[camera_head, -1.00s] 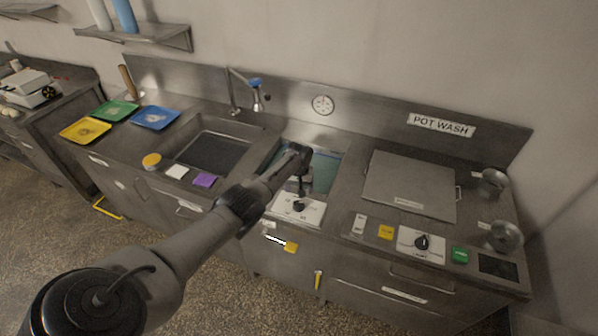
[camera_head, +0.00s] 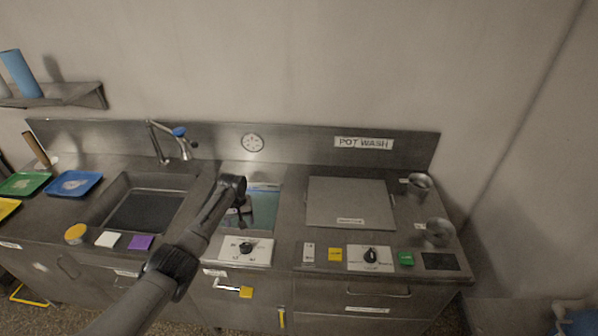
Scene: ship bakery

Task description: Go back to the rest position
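My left arm reaches in from the lower left across the pot wash counter (camera_head: 290,228). My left gripper (camera_head: 241,212) points down over the front of the blue-green basin (camera_head: 264,205), just behind the white dial panel (camera_head: 246,250). Its fingers are small and dark, and I cannot tell whether they are open or shut. I see nothing clearly held in it. My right gripper is not in view.
A sink (camera_head: 145,210) with a tap (camera_head: 160,143) lies to the left of the basin. A flat metal lid (camera_head: 349,202) and two metal cups (camera_head: 419,186) are to the right. Blue (camera_head: 74,184) and green (camera_head: 24,183) trays lie at far left.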

